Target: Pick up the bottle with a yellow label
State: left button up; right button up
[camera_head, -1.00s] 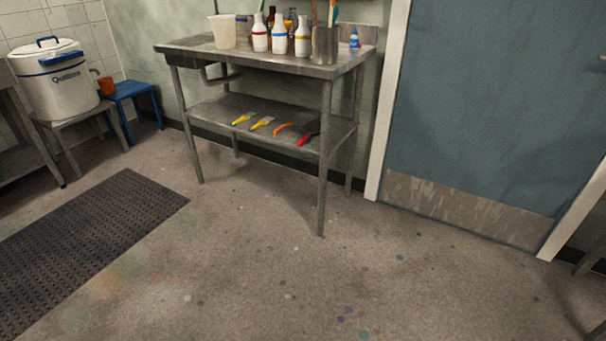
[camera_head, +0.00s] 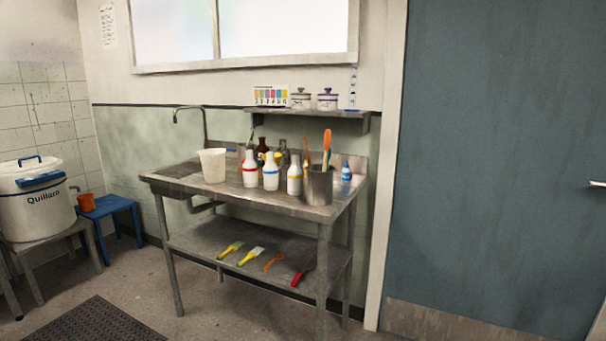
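A white bottle with a yellow band (camera_head: 294,178) stands upright on the steel table (camera_head: 235,197). It is the rightmost of three similar white bottles in the front row. A blue-banded bottle (camera_head: 271,174) stands just left of it, and a red-banded bottle (camera_head: 250,171) stands further left. A metal canister (camera_head: 319,189) holding upright tools stands close on its right. Darker bottles stand behind the row. Neither of my grippers shows in the head view.
A white pitcher (camera_head: 213,165) and a small blue-white bottle (camera_head: 346,172) also stand on the table. The lower shelf (camera_head: 210,243) holds several brushes and tools. A blue stool (camera_head: 110,211) and a white pot (camera_head: 36,205) are left. A blue door (camera_head: 490,160) is right.

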aim_at(295, 173)
jog(key=i+j+z, duration=0.3)
jog(key=i+j, duration=0.4)
jog(key=i, duration=0.15)
jog(key=i+j+z, duration=0.3)
jog(key=i+j, duration=0.4)
jog(key=j, duration=0.2)
